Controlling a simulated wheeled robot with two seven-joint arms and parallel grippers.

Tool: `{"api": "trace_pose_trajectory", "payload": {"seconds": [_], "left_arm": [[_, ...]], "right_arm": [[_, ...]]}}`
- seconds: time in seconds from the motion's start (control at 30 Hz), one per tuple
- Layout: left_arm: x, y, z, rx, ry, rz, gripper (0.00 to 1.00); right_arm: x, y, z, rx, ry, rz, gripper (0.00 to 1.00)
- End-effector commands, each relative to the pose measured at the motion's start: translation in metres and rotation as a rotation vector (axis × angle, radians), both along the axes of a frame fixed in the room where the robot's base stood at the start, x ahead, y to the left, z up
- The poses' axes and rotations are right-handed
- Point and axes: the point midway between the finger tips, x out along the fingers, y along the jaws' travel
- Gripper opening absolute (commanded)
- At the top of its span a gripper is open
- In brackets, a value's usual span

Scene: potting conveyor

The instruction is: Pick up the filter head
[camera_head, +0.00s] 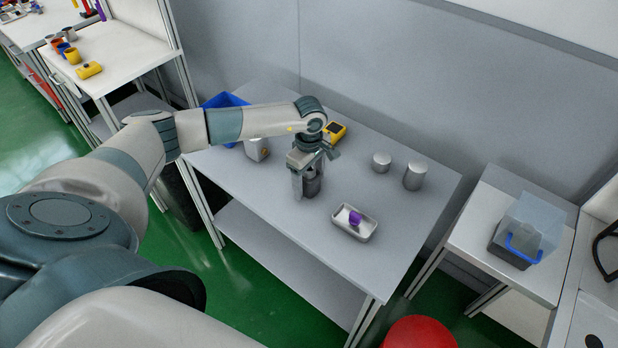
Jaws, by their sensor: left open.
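My left gripper (308,186) points down over the middle of the grey table and is open. A dark grey, roughly cylindrical object (312,184) stands between or just behind its fingers, partly hidden by them. It may be the filter head, but I cannot be sure. I cannot tell whether the fingers touch it. My right gripper is not in view.
On the table (265,205), a small tray (346,232) holds a purple piece (354,217). Two grey cylinders (381,162) (414,175) stand to the right. A yellow device (335,132), a pale box (257,149) and a blue bin (224,101) are near the gripper arm.

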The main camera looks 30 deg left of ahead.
Motion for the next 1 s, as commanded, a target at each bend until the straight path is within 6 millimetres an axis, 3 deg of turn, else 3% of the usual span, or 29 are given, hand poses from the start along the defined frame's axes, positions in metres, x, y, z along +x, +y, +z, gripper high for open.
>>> {"api": "trace_pose_trajectory", "payload": {"seconds": [0.43,0.67,1.0], "left_arm": [[0.0001,0.0003,-0.0004,0.001,0.000,0.000,0.67],[0.0001,0.0004,-0.0003,0.001,0.000,0.000,0.15],[0.0009,0.0005,0.0021,0.001,-0.002,0.000,0.15]], "right_arm": [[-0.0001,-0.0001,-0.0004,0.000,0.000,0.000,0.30],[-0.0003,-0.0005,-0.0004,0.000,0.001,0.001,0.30],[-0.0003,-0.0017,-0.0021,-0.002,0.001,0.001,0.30]]}}
